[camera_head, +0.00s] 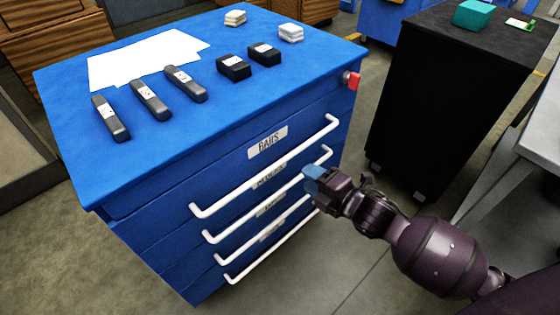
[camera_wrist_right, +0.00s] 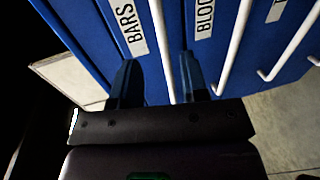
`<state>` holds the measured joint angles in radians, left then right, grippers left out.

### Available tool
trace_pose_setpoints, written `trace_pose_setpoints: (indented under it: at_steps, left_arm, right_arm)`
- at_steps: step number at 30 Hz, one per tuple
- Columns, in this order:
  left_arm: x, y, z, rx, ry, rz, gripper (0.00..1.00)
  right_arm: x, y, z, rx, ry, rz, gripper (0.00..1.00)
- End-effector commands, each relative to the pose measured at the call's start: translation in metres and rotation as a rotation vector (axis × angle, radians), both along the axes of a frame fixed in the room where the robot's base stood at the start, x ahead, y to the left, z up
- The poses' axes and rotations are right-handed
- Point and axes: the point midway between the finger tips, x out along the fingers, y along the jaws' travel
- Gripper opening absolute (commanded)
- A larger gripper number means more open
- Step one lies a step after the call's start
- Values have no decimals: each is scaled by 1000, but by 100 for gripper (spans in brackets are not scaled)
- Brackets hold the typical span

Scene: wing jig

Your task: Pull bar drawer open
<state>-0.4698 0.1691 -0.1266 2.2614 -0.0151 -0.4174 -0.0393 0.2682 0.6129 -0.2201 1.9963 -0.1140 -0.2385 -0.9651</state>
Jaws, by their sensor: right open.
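The bar drawer (camera_head: 225,168) is the top drawer of a blue cabinet, labelled BARS, and it is shut. Its long white handle (camera_head: 262,165) runs across the front; the handle also shows in the right wrist view (camera_wrist_right: 159,35). My right gripper (camera_head: 314,178) is open in front of the cabinet's right part, below the top handle in the head view. In the right wrist view its two blue fingers (camera_wrist_right: 158,62) appear on either side of the BARS handle. Contact cannot be told. My left gripper is not in view.
Lower drawers with white handles (camera_head: 262,242) sit close below. Dark bars (camera_head: 150,100), black blocks (camera_head: 234,68) and white papers (camera_head: 145,58) lie on the cabinet top (camera_head: 205,130). A black cabinet (camera_head: 435,110) stands at right. The floor between is clear.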

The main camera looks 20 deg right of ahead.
Motion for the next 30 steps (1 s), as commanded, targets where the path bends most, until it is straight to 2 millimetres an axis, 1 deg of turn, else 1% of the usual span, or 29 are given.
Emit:
trace_pose_setpoints:
  at_steps: [5, 9, 15, 21, 24, 30]
  left_arm:
    - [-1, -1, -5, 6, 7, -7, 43]
    - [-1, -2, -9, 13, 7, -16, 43]
    - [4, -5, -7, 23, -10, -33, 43]
    - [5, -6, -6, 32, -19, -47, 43]
    - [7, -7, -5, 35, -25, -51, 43]
    - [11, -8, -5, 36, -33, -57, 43]
  right_arm:
    - [17, 6, -5, 0, 2, 0, 41]
    - [35, 13, -11, 1, 5, -1, 41]
    - [61, 23, -17, 2, 6, -1, 41]
    - [82, 31, -21, 4, 6, -1, 41]
    - [89, 33, -21, 3, 4, -1, 41]
    - [95, 35, -20, 2, 2, -2, 41]
